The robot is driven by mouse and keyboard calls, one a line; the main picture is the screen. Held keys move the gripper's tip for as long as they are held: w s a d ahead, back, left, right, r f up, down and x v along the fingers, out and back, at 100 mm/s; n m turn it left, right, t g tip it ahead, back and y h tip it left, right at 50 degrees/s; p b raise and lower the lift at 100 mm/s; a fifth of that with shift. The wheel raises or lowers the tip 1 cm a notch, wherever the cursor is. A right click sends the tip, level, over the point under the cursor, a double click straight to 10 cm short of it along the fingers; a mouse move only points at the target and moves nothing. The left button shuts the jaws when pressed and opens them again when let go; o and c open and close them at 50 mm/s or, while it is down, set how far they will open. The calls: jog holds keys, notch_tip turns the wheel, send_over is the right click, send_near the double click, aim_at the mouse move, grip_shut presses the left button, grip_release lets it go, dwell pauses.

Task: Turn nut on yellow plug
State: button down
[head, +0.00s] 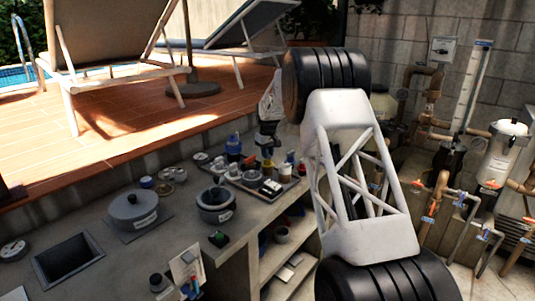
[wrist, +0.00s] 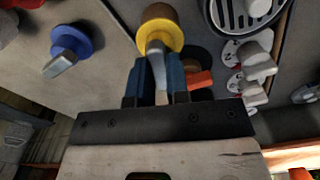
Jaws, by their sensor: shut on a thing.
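The yellow plug (wrist: 160,34) is at the top middle of the wrist view, a round yellow disc with a brown end behind it. A grey, flat-sided nut (wrist: 157,62) sticks out from the disc toward me. My gripper (wrist: 158,82) has its two blue fingers on either side of this grey piece and is shut on it. The fingertips reach close to the yellow disc. In the head view my gripper (head: 268,143) is over the crowded tray on the counter, and the fingertips are too small to make out there.
A blue plug (wrist: 72,40) with a grey nut is left of my gripper. An orange-red piece (wrist: 200,78) lies close to the right finger. Several grey-white fittings (wrist: 258,62) and a round slotted grate (wrist: 243,14) are on the right. A grey pot (head: 216,202) stands on the counter.

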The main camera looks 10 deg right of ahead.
jog(key=m, duration=0.3)
jog(key=shift+m, duration=0.3)
jog(key=m, duration=0.3)
jog(key=shift+m, duration=0.3)
jog(key=m, duration=0.3)
jog(key=shift+m, duration=0.4)
jog(key=m, duration=1.2)
jog(key=shift+m, duration=0.3)
jog(key=m, duration=0.3)
jog(key=shift+m, duration=2.4)
